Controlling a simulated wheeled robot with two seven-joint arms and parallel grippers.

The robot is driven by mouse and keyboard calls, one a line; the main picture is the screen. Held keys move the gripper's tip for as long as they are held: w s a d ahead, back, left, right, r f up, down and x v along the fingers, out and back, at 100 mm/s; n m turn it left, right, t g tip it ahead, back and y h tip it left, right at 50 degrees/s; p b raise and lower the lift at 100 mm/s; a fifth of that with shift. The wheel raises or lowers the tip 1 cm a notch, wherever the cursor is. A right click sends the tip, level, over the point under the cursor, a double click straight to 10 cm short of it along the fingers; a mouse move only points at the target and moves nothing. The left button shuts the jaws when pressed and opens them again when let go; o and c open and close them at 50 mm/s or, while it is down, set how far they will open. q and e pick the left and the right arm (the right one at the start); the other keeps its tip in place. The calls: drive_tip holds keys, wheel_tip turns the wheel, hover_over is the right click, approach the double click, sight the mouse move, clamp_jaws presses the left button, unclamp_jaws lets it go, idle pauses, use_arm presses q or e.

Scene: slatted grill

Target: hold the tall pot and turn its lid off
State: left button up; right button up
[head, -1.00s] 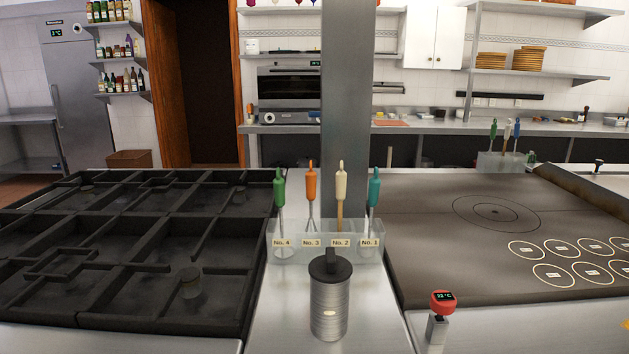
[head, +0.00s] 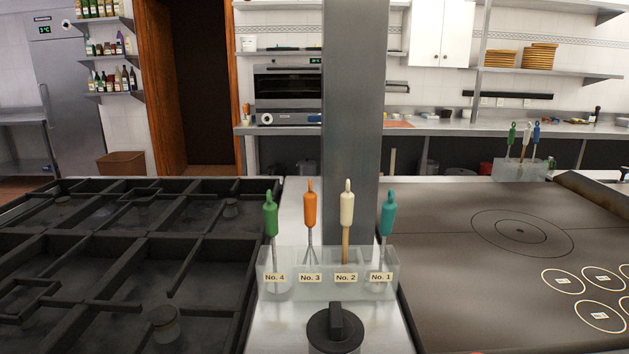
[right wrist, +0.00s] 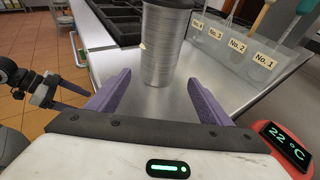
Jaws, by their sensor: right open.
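The tall pot (right wrist: 168,45) is a ribbed silver cylinder on the steel counter; its top is cut off in the right wrist view. In the head view its black lid (head: 335,328) with an upright black handle sits on it at the bottom edge, and most of the body is out of frame. My right gripper (right wrist: 158,78) is open, its two purple fingers pointing at the pot's lower body from the near side, with nothing between them. My left gripper (right wrist: 58,95) shows small at the left of the right wrist view; its opening is unclear. Neither gripper shows in the head view.
A clear holder (head: 328,288) with several coloured-handle utensils stands behind the pot. A slatted grill (head: 120,265) lies left and a flat hotplate (head: 470,240) right. A steel post (head: 355,120) rises behind.

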drive_tip(key=shift+w+a+f, duration=0.1)
drive_tip(key=shift+w+a, duration=0.05)
drive_tip(key=shift+a, duration=0.15)
drive_tip(key=b+x, duration=0.1)
drive_tip(key=x, duration=0.3)
drive_tip(key=shift+a+f+b, duration=0.15)
drive_tip(key=shift+a+b, duration=0.1)
drive_tip(key=shift+b, duration=0.05)
drive_tip(key=p+x, duration=0.2)
drive_tip(key=x, duration=0.1)
drive_tip(key=shift+w+a, duration=0.2)
drive_tip(key=shift+a, duration=0.1)
drive_tip(key=shift+w+a+f, duration=0.15)
drive_tip(key=shift+w+a, duration=0.05)
drive_tip(key=shift+a, duration=0.05)
use_arm(q)
drive_tip(key=shift+s+r, duration=0.1)
drive_tip(key=shift+s, duration=0.35)
